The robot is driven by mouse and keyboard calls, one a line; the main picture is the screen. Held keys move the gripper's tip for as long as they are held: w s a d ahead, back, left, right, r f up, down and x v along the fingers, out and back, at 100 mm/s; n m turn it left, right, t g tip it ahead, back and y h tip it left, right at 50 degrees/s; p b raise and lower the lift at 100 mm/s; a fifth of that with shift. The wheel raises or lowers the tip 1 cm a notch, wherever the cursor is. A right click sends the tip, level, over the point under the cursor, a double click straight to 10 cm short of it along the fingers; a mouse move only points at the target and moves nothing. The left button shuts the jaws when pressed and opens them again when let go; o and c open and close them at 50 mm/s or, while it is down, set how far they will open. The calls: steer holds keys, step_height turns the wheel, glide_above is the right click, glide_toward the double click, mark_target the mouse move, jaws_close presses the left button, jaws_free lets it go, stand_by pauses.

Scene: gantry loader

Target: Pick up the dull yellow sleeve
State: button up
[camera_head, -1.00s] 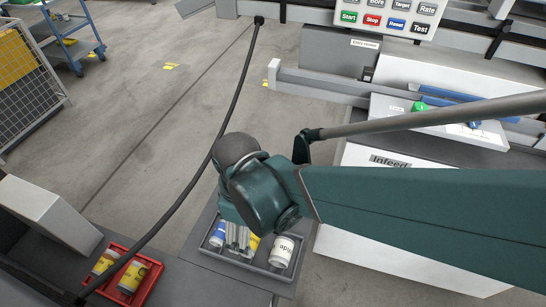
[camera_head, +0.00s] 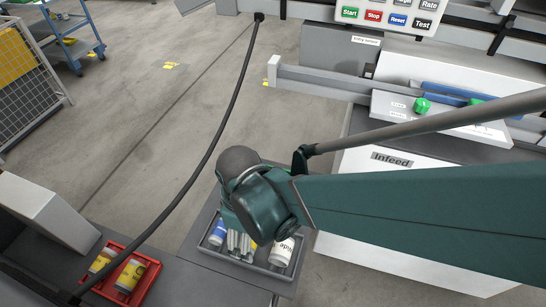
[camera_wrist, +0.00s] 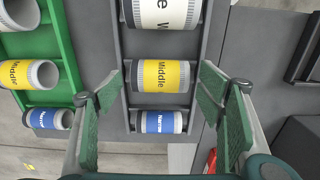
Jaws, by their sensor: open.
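A yellow sleeve (camera_wrist: 160,76) marked "Middle", with grey ends, lies on its side in a grey tray (camera_wrist: 117,35) in the wrist view. It lies between a white sleeve (camera_wrist: 162,12) and a blue sleeve (camera_wrist: 158,122). My gripper (camera_wrist: 164,98) is open, with one finger left and one right of the yellow sleeve, apart from it. In the head view my gripper (camera_head: 239,243) is over the grey tray and hides most of the yellow sleeve.
A green tray (camera_wrist: 60,60) with another yellow sleeve (camera_wrist: 28,75) stands left in the wrist view. A red tray (camera_head: 108,284) with yellow-labelled pieces is lower left in the head view. A black cable (camera_head: 213,150) crosses the scene. The infeed box (camera_head: 425,200) stands right.

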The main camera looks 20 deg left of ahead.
steer(key=shift+f, duration=1.15)
steer(key=c, duration=1.2)
steer(key=shift+r, duration=0.15)
step_height(320, 180, up, 10)
steer(key=shift+f+p, duration=0.15)
steer(key=shift+p, duration=1)
